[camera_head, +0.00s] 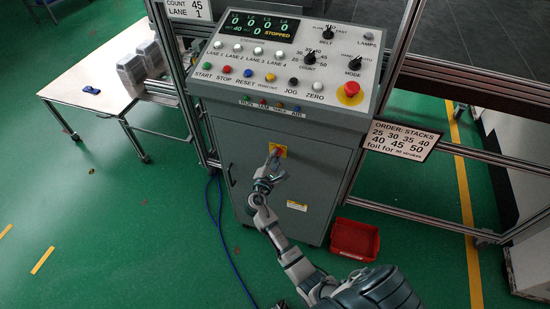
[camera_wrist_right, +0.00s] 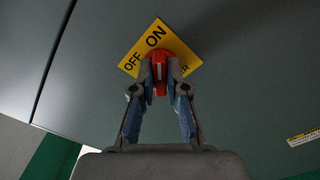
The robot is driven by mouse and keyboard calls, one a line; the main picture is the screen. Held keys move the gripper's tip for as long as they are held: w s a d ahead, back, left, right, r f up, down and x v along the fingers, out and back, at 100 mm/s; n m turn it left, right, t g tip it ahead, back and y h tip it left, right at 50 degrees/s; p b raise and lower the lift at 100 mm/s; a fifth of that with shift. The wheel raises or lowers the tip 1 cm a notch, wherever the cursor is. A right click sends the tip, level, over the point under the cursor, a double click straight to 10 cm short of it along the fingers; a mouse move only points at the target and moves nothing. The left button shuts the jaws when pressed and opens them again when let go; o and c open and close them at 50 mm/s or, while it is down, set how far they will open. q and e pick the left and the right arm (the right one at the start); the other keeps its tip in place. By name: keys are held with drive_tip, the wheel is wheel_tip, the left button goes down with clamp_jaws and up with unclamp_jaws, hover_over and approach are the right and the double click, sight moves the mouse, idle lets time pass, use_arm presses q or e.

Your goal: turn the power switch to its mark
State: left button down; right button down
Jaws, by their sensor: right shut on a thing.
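The power switch is a red handle on a yellow plate (camera_head: 281,148) on the front of the grey cabinet, under the console. In the right wrist view the yellow plate (camera_wrist_right: 183,51) reads OFF at its left and ON at its top; a further word is partly hidden. The red switch handle (camera_wrist_right: 159,72) stands nearly upright in that picture, its upper end just below the word ON. My right gripper (camera_wrist_right: 160,82) is shut on the handle, with a finger on each side. It also shows at the switch in the head view (camera_head: 270,168). My left gripper is not in view.
The console (camera_head: 290,57) with buttons, knobs and a red emergency stop (camera_head: 351,88) overhangs the cabinet. A red bin (camera_head: 355,240) sits on the floor to the right. A blue cable (camera_head: 222,235) runs down the left. A white table (camera_head: 90,75) stands at left.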

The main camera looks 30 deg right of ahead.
drive_tip(key=shift+f, duration=0.2)
drive_tip(key=c, duration=1.2)
unclamp_jaws()
drive_tip(key=v, duration=1.2)
drive_tip(key=shift+w+a, duration=0.1)
drive_tip(key=s+a+f+m+g+y, duration=0.1)
drive_tip(key=s+f+g+y, duration=0.2)
drive_tip(key=f, duration=0.9)
drive_tip(key=s+a+f+m+y, duration=0.25)
drive_tip(key=s+f, duration=0.35)
drive_tip(key=f, duration=0.6)
drive_tip(key=s+f+m+g+y, duration=0.15)
drive_tip(key=s+f+y, duration=0.25)
drive_tip(key=f, duration=0.8)
drive_tip(key=s+f+m+g+y, duration=0.1)
drive_tip(key=s+f+m+g, duration=0.1)
drive_tip(key=s+f, duration=0.3)
drive_tip(key=s+f+m+g+y, duration=0.2)
drive_tip(key=s+f+m, duration=0.2)
drive_tip(key=s, duration=0.8)
drive_tip(key=s+f+m+g+y, duration=0.1)
drive_tip(key=s+f+m+g, duration=0.1)
drive_tip(key=s+f, duration=0.4)
drive_tip(key=shift+s+a+f+m, duration=0.1)
drive_tip(key=shift+s+m, duration=0.35)
drive_tip(key=shift+s, duration=0.15)
drive_tip(key=shift+s+a+f+m, duration=0.1)
drive_tip(key=shift+s+m, duration=0.35)
drive_tip(key=shift+s, duration=0.15)
